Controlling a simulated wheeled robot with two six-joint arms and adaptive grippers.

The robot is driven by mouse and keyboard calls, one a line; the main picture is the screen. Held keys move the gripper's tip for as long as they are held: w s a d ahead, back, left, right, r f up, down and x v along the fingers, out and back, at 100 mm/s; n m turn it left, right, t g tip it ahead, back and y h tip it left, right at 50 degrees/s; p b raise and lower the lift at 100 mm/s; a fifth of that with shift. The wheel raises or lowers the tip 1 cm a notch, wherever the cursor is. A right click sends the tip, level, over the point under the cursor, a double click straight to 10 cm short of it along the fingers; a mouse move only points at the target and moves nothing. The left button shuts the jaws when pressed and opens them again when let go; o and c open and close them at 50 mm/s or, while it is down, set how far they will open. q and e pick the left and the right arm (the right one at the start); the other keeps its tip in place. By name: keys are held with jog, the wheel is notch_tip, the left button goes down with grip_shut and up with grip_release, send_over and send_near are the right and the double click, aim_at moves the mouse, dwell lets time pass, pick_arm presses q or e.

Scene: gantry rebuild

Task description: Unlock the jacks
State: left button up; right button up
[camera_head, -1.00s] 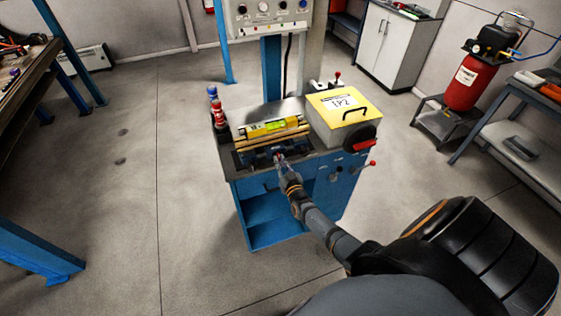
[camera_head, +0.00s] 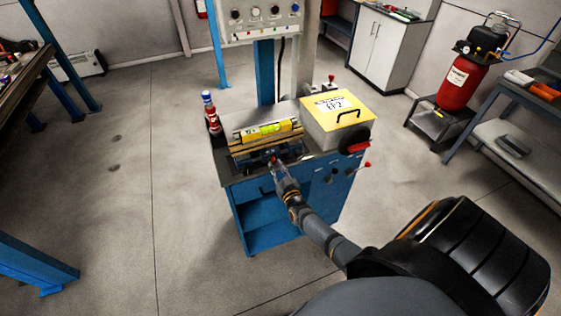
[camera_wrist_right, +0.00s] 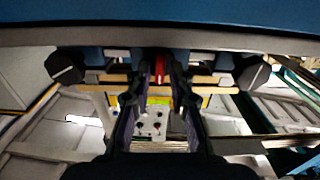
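A blue jack-like fixture (camera_head: 257,158) sits at the front of the blue cart's top, with a yellow spirit level (camera_head: 266,131) on wooden strips above it. I cannot make out separate jacks clearly. My right gripper (camera_head: 277,165) is at the fixture's front side, by a small red part. In the right wrist view my right gripper (camera_wrist_right: 160,75) has its fingers apart, with the red part (camera_wrist_right: 159,64) between or just beyond the tips; contact cannot be told. Dark round knobs stand left (camera_wrist_right: 65,67) and right (camera_wrist_right: 252,72) of it. My left gripper is not in view.
A control panel (camera_head: 262,18) rises behind. The floor left of the cart is clear.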

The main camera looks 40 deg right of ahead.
jog(key=v, duration=1.1)
jog(key=shift+s, duration=0.1)
jog(key=s+a+f+n+g+y+b, duration=0.15)
jog(key=s+f+g, duration=0.4)
jog(key=f, duration=0.85)
jog(key=s+a+f+n+g+y+b, duration=0.1)
jog(key=s+a+f+g+y+b, duration=0.1)
jog(key=s+f, duration=0.85)
jog(key=s+a+f+g+b, duration=0.1)
jog(key=s+f+g, duration=0.3)
jog(key=s+f, duration=0.4)
jog(key=s+a+f+g+b, duration=0.1)
jog(key=s+f+g, duration=0.3)
jog(key=s+f, duration=0.5)
jog(key=s, duration=0.5)
jog(key=shift+a+g+b, duration=0.3)
jog(key=shift+g+b, duration=0.05)
jog(key=shift+b, duration=0.05)
